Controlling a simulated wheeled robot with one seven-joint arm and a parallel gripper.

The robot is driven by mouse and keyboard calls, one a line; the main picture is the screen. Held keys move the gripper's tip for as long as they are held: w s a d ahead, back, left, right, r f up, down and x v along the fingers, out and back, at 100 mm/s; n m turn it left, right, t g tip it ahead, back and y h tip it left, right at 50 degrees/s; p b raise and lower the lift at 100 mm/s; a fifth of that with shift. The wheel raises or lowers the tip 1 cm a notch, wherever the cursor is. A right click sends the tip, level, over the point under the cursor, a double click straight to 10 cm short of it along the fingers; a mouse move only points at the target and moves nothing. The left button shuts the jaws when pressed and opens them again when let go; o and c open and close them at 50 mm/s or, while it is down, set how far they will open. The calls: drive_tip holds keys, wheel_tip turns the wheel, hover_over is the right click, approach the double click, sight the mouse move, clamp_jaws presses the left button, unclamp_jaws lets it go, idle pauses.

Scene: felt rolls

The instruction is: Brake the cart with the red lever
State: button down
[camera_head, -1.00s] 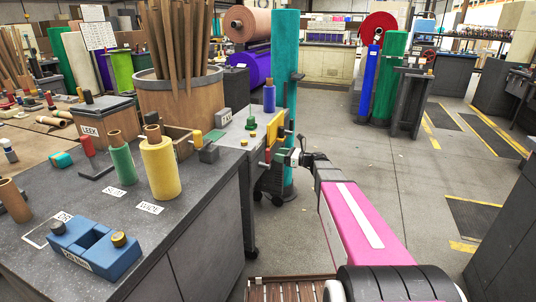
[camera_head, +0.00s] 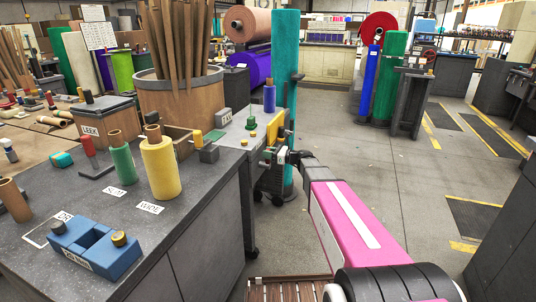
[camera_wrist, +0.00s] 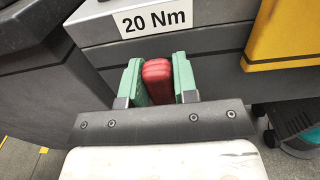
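The red lever (camera_wrist: 158,82) stands between the two green fingers of my gripper (camera_wrist: 158,84) in the wrist view. Both fingers lie against its sides with no clear gap. It is in front of a grey face with a "20 Nm" label (camera_wrist: 157,18). In the head view my gripper (camera_head: 283,156) is at the right side of the grey cart (camera_head: 246,170), by its yellow panel (camera_head: 274,132). The lever is not distinguishable there, and my gripper is small and partly hidden by my arm.
A dark counter (camera_head: 115,205) with yellow (camera_head: 160,169) and green (camera_head: 122,164) rolls and a blue block (camera_head: 94,248) fills the left. A tall teal roll (camera_head: 284,80) stands just behind my gripper.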

sight(263, 167)
drive_tip(key=shift+s+a+f+n, duration=0.4)
drive_tip(key=shift+s+f+n, duration=0.45)
drive_tip(key=shift+n, duration=1.3)
drive_tip(key=shift+s+a+f+n, duration=0.5)
drive_tip(key=shift+s+n, duration=0.7)
drive_tip(key=shift+n, duration=1)
drive_tip(key=shift+s+a+f+n, duration=0.35)
drive_tip(key=shift+s+f+n, duration=0.55)
drive_tip(key=shift+n, duration=1.25)
drive_tip(key=shift+s+r, duration=0.1)
drive_tip(key=c, duration=0.9)
unclamp_jaws()
